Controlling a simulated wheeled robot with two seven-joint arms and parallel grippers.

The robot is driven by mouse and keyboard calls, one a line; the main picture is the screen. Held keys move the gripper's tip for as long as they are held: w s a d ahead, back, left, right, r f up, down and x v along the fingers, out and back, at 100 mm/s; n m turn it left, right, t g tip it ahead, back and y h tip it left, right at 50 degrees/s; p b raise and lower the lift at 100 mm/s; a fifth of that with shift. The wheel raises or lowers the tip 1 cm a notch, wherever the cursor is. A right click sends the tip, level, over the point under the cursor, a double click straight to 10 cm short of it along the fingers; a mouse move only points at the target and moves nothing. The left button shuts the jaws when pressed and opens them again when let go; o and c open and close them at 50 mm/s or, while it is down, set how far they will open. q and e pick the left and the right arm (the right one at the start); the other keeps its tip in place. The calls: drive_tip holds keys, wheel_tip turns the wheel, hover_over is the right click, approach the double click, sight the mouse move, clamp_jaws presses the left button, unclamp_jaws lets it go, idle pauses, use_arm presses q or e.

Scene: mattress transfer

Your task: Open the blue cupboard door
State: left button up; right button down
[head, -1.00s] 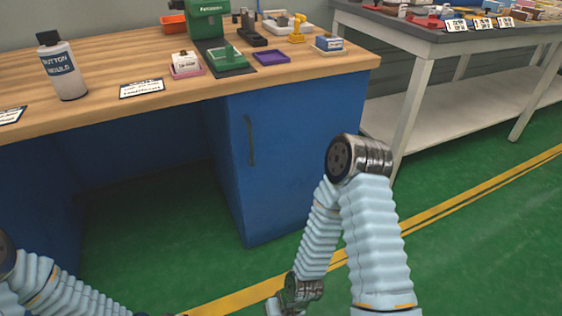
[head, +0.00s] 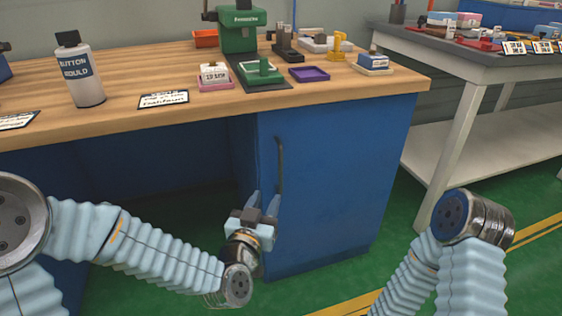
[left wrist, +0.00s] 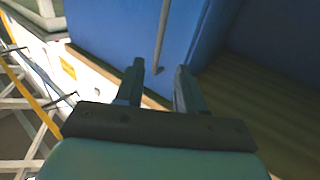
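The blue cupboard door (head: 325,190) is shut under the wooden workbench. Its grey vertical bar handle (head: 280,165) is near the door's left edge. My left gripper (head: 264,199) is in front of the door at the handle's lower end, fingers pointing up. In the left wrist view, my left gripper (left wrist: 160,70) is open and empty, with its two fingers apart. The handle (left wrist: 162,40) lies ahead of the gap between them. I see no contact with it. My right arm shows at the lower right, but its gripper is out of the picture.
The wooden bench top (head: 210,115) holds a white bottle (head: 82,75), a green press (head: 238,30) and a purple tray (head: 309,74). An open knee space is left of the cupboard. A grey table (head: 455,48) stands at the right. Green floor is clear in front.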

sight(280, 172)
use_arm(q)
drive_tip(key=x, duration=1.1)
drive_tip(key=shift+w+f, duration=0.15)
clamp_jaws()
